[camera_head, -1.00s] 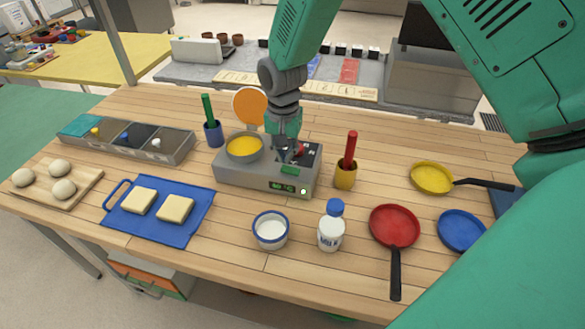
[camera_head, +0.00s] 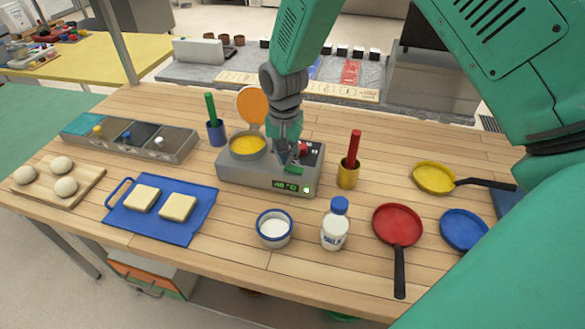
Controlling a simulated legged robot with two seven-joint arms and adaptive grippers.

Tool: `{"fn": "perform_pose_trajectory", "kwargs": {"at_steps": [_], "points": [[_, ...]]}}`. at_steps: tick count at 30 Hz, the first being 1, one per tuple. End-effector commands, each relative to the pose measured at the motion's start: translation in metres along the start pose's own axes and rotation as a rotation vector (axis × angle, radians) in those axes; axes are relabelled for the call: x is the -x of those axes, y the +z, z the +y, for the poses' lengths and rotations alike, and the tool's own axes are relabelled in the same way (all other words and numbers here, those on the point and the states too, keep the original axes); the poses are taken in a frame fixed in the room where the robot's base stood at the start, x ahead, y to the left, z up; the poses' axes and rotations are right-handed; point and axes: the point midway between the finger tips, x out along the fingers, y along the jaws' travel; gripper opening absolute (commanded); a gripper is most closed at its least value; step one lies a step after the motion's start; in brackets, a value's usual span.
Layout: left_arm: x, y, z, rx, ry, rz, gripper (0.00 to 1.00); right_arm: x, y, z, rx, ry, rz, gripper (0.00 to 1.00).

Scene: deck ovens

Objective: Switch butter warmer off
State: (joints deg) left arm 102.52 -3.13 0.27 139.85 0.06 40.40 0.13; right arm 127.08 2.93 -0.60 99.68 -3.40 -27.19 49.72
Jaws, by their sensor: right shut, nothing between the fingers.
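The butter warmer (camera_head: 240,178) is a grey box on the wooden table. A pan of yellow butter (camera_head: 248,145) sits on its left part. A green digital display (camera_head: 286,185) and a small lit light (camera_head: 306,190) show on its front. A red control (camera_head: 304,149) and dark panel (camera_head: 317,150) show on its top right. My right gripper (camera_head: 294,166) is shut and empty. It points down over the top right of the warmer, close beside the red control; I cannot tell if it touches. It hides part of the panel. My left gripper is not in view.
A blue cup with a green brush (camera_head: 215,132) stands left of the warmer, a yellow cup with a red brush (camera_head: 348,174) right. A white bowl (camera_head: 274,229) and a bottle (camera_head: 335,226) stand in front. Pans (camera_head: 397,225) lie right, a blue tray (camera_head: 203,219) left.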

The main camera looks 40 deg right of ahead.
Motion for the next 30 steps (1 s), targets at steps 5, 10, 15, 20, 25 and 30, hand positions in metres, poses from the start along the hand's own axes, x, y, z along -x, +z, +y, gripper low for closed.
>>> {"fn": "perform_pose_trajectory", "kwargs": {"at_steps": [5,10,15,20,25,30], "points": [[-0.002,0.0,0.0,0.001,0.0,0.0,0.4,-0.005,-0.004,0.003,-0.003,-0.003,-0.004,0.0],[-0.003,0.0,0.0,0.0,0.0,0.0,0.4,-0.008,-0.007,0.005,-0.003,-0.006,-0.006,0.0],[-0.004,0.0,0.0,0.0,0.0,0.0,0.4,-0.01,-0.005,0.004,-0.003,-0.004,-0.004,0.0],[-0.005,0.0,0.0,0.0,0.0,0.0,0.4,-0.012,-0.002,0.002,-0.002,-0.002,-0.002,0.0],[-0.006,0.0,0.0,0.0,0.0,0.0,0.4,-0.013,-0.001,0.001,-0.002,-0.001,-0.001,0.0],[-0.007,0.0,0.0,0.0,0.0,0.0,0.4,-0.017,-0.003,0.003,-0.003,-0.003,-0.003,0.0]]}}
